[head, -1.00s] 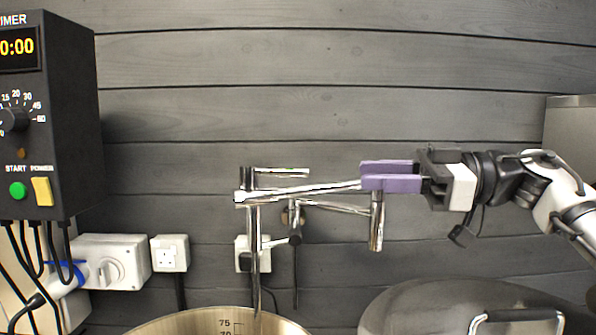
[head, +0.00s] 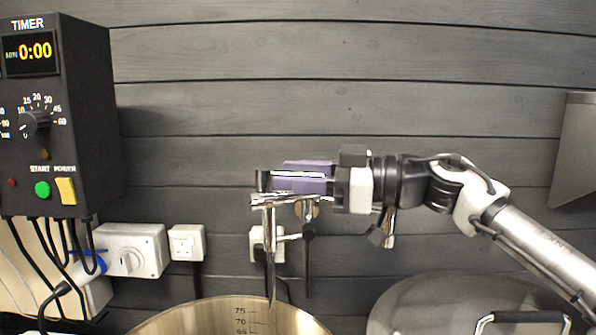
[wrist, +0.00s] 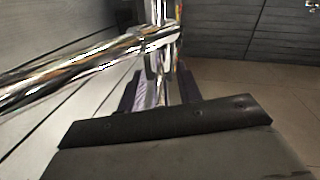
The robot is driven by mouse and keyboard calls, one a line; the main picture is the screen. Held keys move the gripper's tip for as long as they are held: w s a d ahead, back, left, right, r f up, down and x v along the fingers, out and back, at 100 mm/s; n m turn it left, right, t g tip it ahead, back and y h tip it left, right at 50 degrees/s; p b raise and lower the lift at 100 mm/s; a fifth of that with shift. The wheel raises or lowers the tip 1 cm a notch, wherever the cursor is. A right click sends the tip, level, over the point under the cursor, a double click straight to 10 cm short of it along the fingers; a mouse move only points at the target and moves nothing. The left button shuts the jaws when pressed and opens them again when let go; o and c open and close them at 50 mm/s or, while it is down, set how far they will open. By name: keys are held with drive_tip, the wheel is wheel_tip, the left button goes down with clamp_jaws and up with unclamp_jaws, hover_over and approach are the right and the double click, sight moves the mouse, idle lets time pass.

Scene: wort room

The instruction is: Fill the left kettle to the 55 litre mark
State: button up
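The left kettle (head: 190,318) is a brass-coloured pot at the bottom of the head view. Its inner scale shows 75, 70 and 65; lower marks and any water level are out of view. A chrome swing-arm tap (head: 262,201) stands over it, with a thin upright part reaching down into the pot; I cannot tell where spout ends and water might begin. My gripper (head: 300,177), with purple fingers, is at the tap's top lever (head: 297,174). The fingers look apart, with chrome between them. The wrist view shows the chrome tap arm (wrist: 80,68) close in front; contact is unclear.
A lidded kettle (head: 430,298) stands at the right. A black timer box (head: 60,115) reading 0:00 hangs at the left, with cables below. Wall sockets (head: 187,243) sit behind. The wall above the tap is clear.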

clamp_jaws()
idle(0.3)
drive_tip(key=shift+w+n+g, duration=0.3)
drive_tip(key=shift+n+g, duration=0.35)
drive_tip(key=shift+g, duration=0.35)
drive_tip(key=shift+w+n+g, duration=0.25)
drive_tip(key=shift+n+g, duration=0.4)
drive_tip(key=shift+g, duration=0.35)
unclamp_jaws()
drive_tip(key=d+b, duration=0.3)
drive_tip(key=d, duration=1.1)
drive_tip(key=shift+w, duration=0.15)
